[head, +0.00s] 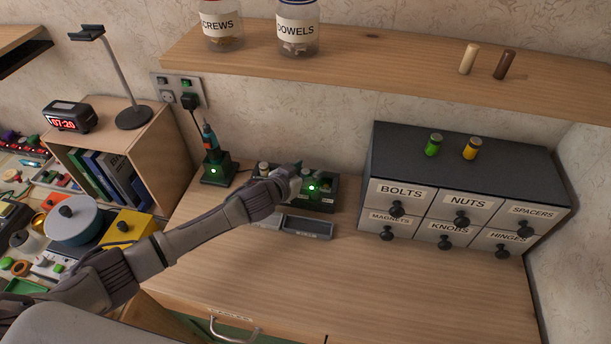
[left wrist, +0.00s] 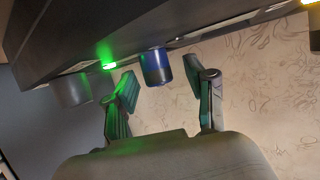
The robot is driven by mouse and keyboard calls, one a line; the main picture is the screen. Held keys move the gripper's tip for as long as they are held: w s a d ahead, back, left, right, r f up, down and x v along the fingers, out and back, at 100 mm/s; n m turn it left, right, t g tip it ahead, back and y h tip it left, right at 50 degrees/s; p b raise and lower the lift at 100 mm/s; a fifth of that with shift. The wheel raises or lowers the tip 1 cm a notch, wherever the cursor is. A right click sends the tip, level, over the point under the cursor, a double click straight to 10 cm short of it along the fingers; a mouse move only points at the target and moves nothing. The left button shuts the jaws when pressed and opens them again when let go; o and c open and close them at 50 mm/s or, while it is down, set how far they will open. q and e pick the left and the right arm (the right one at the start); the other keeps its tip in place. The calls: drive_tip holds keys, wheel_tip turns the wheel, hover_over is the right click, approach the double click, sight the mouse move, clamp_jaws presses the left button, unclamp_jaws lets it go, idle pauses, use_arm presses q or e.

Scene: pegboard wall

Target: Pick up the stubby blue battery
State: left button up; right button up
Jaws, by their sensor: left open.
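The stubby blue battery (left wrist: 156,67) shows in the left wrist view, beside the edge of a dark charger-like unit with a green light (left wrist: 109,66). My left gripper (left wrist: 163,74) is open, with one finger on each side of the battery and a visible gap at each side. I cannot tell whether either finger touches it. In the head view my left gripper (head: 290,182) is over the dark unit (head: 325,205) on the bench, and the arm and gripper hide the blue battery there. My right gripper is not in view.
A grey cylinder (left wrist: 73,90) stands just outside the left finger in the wrist view. A grey tray (head: 308,228) lies in front of the unit. A drawer cabinet (head: 445,180) at right carries a green (head: 433,145) and a yellow battery (head: 472,148). The front bench is clear.

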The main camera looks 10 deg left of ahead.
sight(305, 170)
use_arm(q)
drive_tip(key=shift+c, duration=0.3)
clamp_jaws()
drive_tip(key=shift+r, duration=0.1)
drive_tip(key=shift+r, duration=0.65)
wheel_tip(305, 170, up, 3)
drive_tip(key=shift+f+b, duration=0.1)
drive_tip(key=shift+b, duration=0.25)
drive_tip(key=s+d+r+b, duration=0.2)
drive_tip(key=s+d+r, duration=0.4)
drive_tip(key=d, duration=0.3)
drive_tip(key=shift+s+d+r, duration=0.3)
drive_tip(key=shift+s+r, duration=0.05)
drive_tip(key=shift+r, duration=0.05)
